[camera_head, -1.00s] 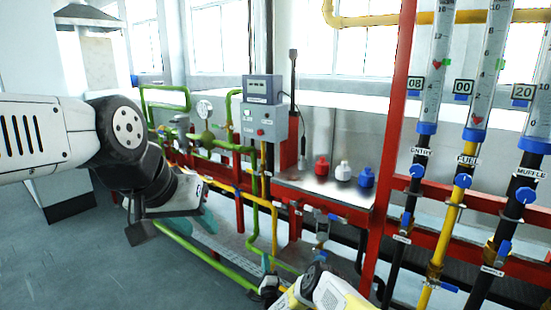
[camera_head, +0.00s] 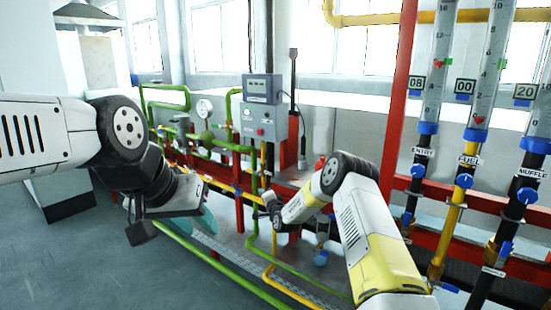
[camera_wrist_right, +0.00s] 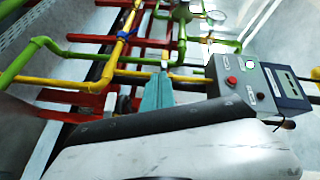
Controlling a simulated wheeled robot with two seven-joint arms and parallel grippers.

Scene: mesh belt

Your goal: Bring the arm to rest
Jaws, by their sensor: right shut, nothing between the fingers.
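My right arm comes up from the bottom edge in the head view, bent at a dark elbow joint. Its dark hand (camera_head: 272,204) is in front of the pipes, and the fingers are too small there to make out. In the right wrist view my right gripper (camera_wrist_right: 158,90) shows teal fingers, shut and empty, above a white and black part of my own arm. My left arm comes in from the left. Its left gripper (camera_head: 206,219) has a teal finger pointing down over the floor; its opening cannot be made out.
A grey control box (camera_head: 259,120) stands behind the right hand; it also shows in the right wrist view (camera_wrist_right: 253,82). Green pipes (camera_head: 230,262) and a red frame (camera_head: 398,120) surround the arm. Flow tubes (camera_head: 488,70) stand at right. Open floor (camera_head: 90,265) lies at left.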

